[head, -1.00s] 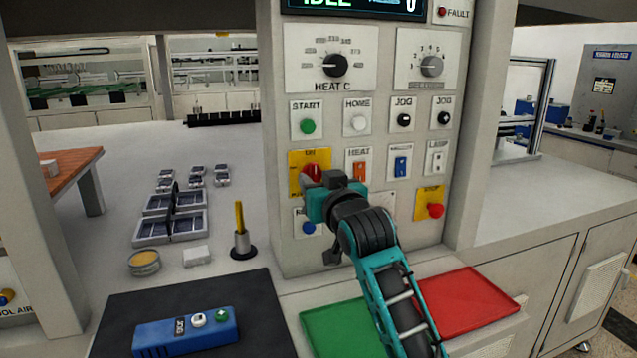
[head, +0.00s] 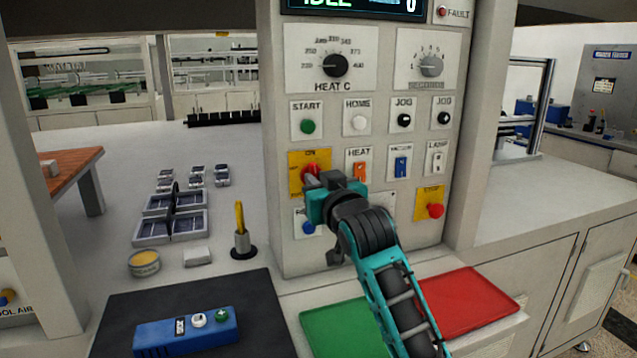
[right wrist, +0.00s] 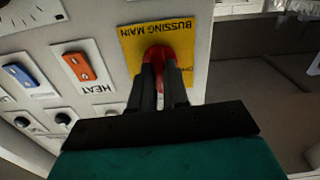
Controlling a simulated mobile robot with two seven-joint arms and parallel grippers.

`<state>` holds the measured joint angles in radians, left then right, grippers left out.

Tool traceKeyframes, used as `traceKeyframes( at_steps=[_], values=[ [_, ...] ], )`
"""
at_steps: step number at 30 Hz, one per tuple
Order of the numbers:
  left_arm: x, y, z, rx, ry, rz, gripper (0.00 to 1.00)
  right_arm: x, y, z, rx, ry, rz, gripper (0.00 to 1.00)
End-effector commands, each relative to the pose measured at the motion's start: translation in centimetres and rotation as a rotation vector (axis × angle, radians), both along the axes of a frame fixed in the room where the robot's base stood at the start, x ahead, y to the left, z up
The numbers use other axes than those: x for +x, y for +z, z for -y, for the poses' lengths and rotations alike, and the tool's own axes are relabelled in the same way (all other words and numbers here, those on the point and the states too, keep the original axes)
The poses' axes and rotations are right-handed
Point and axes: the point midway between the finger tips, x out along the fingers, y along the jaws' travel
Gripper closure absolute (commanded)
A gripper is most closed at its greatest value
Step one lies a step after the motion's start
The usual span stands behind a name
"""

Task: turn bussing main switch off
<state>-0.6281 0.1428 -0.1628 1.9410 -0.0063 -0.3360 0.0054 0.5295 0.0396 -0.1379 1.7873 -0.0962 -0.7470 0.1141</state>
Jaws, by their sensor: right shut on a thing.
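The bussing main switch is a red rotary handle (head: 311,170) on a yellow plate (head: 296,159) at the left of the panel. In the right wrist view the red handle (right wrist: 158,54) sits between the two dark fingers, in front of the yellow plate (right wrist: 129,40) marked BUSSING MAIN. My right gripper (right wrist: 165,75) is shut on the handle, and its fingers hide part of it. In the head view my right gripper (head: 312,184) covers the lower part of the plate. My left gripper is not in view.
The orange HEAT rocker (head: 360,168) and blue rocker (head: 401,167) are close to the right. The blue button (head: 308,228) lies just below my gripper, and the red stop button (head: 436,210) is lower right. Green and red trays (head: 470,302) sit below the panel.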

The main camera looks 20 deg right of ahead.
Motion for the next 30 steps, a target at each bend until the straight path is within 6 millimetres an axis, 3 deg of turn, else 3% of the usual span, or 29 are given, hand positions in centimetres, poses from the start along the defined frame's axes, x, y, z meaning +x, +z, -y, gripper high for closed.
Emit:
traceKeyframes(
  at_steps=[30],
  values=[
    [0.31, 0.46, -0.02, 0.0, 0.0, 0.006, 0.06, 0.05, 0.05, 0.04, -0.9, -0.001, 0.031, 1.0]
  ],
)
